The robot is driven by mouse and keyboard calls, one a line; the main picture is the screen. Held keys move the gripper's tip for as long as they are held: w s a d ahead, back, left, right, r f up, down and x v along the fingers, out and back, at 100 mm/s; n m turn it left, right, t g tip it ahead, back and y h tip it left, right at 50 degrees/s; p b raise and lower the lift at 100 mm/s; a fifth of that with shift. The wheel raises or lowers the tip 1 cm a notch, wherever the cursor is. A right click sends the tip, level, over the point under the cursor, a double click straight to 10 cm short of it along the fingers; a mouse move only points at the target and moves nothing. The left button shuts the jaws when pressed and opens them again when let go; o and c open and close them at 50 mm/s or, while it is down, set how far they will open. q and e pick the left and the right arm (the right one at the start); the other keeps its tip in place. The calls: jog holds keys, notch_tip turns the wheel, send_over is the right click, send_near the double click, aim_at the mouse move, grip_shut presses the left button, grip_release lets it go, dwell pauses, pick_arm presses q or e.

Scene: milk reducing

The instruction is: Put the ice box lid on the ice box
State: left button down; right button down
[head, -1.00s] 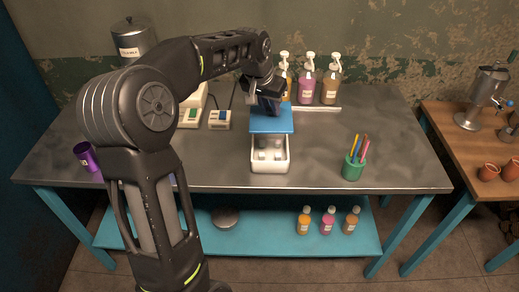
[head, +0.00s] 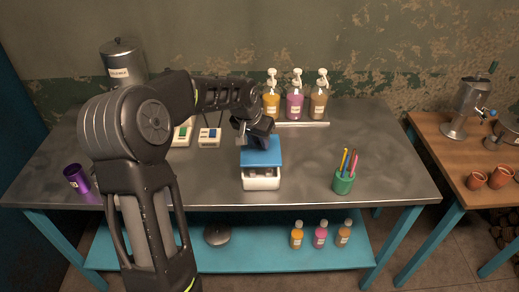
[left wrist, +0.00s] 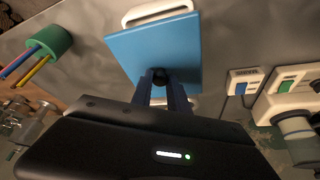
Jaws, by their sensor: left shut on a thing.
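The blue ice box lid (head: 261,157) is held by my left gripper (head: 258,138), which is shut on it from above. The white ice box (head: 261,182) stands on the metal table below the lid. In the head view the lid covers the back part of the box, and the front of the opening still shows. In the left wrist view the fingers (left wrist: 162,88) grip a dark knob at the middle of the blue lid (left wrist: 150,52). A white rim of the ice box (left wrist: 157,12) sticks out past one lid edge. I cannot tell whether lid and box touch. My right gripper is not in view.
A green cup with pencils (head: 344,180) stands to the right of the box. Pump bottles (head: 294,100) stand on a tray behind. A purple cup (head: 77,178) is at the left, and small switch boxes (head: 209,137) are behind left. Bare table lies between box and pencil cup.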

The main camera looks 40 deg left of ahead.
aim_at(259, 150)
pick_arm(q)
notch_tip(259, 150, down, 3)
jog(key=shift+f+p, duration=0.2)
jog(key=shift+p, duration=0.3)
jog(key=shift+f, duration=0.15)
jog(key=shift+f+b, duration=0.65)
jog(key=shift+b, duration=0.05)
jog(key=c, duration=1.3)
grip_release()
jog(key=shift+r, duration=0.2)
